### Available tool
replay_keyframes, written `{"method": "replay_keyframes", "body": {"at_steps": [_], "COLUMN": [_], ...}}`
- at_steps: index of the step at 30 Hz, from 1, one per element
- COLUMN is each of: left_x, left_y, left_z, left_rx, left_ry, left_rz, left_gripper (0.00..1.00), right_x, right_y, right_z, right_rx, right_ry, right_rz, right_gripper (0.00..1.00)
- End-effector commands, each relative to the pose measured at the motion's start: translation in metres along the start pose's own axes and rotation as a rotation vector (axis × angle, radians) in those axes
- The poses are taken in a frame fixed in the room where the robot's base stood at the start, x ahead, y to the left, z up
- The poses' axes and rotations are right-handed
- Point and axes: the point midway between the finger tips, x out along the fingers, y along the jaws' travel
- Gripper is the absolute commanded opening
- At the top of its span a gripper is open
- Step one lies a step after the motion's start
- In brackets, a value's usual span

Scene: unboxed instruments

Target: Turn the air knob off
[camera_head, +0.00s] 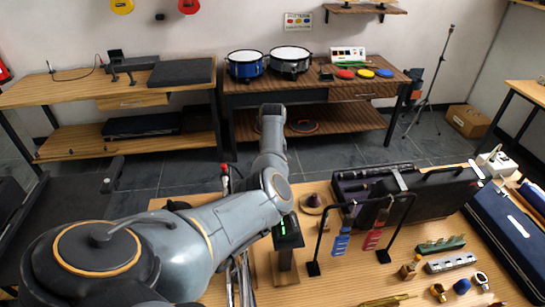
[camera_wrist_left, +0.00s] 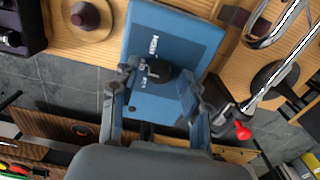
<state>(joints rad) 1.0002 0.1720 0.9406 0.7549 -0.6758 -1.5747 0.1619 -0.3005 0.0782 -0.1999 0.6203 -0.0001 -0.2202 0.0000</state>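The left wrist view shows a blue box (camera_wrist_left: 180,35) with pale lettering on its face. A round black knob (camera_wrist_left: 158,72) sits on this face, beside small markings. My left gripper (camera_wrist_left: 160,88) is open, one finger to each side of the knob, with visible gaps; I see no contact. In the head view my left arm reaches over the table and hides the fingers. A dark unit with a green light (camera_head: 287,228) shows there beside the arm; I cannot tell if it belongs to the box. My right gripper is in neither view.
Chrome tubing with a red knob (camera_wrist_left: 243,132) stands close to the box. A round brown disc (camera_head: 312,203) lies on the table (camera_head: 325,285). A black rack (camera_head: 352,202) with blue and red tags, an open case (camera_head: 430,190) and small brass parts fill the right side.

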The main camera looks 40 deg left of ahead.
Motion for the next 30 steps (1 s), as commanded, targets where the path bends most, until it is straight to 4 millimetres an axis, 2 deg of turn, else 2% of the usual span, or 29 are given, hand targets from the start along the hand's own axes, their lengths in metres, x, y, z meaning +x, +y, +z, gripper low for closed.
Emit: {"method": "replay_keyframes", "body": {"at_steps": [5,8,21,25,30], "left_x": [-0.004,-0.016,-0.102,-0.115,-0.12], "left_y": [0.0,0.0,0.0,0.0,0.0], "left_z": [0.0,-0.001,-0.001,0.0,0.0], "left_rx": [0.0,0.0,0.0,0.0,0.0], "left_ry": [0.001,0.004,0.003,0.0,0.0], "left_rz": [0.0,0.001,0.001,0.0,0.0], "left_gripper": [0.46,0.46,0.46,0.46,0.46], "right_x": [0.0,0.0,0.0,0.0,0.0], "right_y": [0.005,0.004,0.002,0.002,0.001], "right_z": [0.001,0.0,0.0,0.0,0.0], "right_rx": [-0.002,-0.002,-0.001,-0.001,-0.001], "right_ry": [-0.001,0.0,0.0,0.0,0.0], "right_rz": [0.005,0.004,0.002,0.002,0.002], "right_gripper": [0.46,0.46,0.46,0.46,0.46]}}
